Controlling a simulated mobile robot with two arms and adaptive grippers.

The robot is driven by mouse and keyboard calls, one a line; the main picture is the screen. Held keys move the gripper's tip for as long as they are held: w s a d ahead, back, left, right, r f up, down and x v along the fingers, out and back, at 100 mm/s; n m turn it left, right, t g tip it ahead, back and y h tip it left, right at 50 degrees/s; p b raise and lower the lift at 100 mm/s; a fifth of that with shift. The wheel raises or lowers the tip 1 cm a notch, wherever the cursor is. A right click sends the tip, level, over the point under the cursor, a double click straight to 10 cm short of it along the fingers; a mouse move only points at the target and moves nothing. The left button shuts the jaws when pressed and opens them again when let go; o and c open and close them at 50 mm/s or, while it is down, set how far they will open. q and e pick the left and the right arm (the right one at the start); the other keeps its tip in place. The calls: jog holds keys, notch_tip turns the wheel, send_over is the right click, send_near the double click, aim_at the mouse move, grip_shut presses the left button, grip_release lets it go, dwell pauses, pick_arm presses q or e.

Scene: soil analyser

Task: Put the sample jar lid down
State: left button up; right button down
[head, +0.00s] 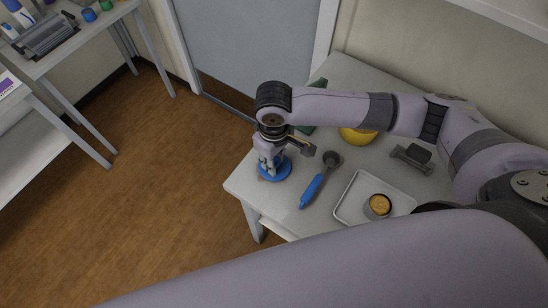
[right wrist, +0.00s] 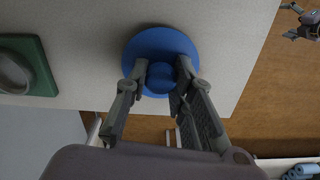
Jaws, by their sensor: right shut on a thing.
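The sample jar lid (head: 279,174) is a round blue disc with a raised knob, near the left corner of the light table (head: 240,183). My right gripper (head: 268,160) points down and is shut on the knob. In the right wrist view, the fingers (right wrist: 160,82) sit on both sides of the knob and the blue disc (right wrist: 160,42) lies flat beyond them. I cannot tell whether the disc touches the tabletop. An open metal jar (head: 378,206) with orange-brown contents stands in the white tray (head: 345,213). A dark jointed piece (right wrist: 303,22), apparently my left gripper, shows at the wrist view's upper right.
A blue-handled tool (head: 313,187) lies right of the lid. A yellow bowl (head: 357,135), a dark grey device (head: 413,157) and a green object (right wrist: 36,66) are farther back on the table. Another bench (head: 75,48) stands at the left, across open floor.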

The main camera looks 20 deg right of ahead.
jog(key=c, duration=1.4)
grip_release()
jog(key=shift+f, duration=0.1)
jog(key=shift+o, duration=0.2)
notch_tip(320, 180, up, 12)
jog(key=b, duration=0.1)
jog(key=shift+r, duration=0.2)
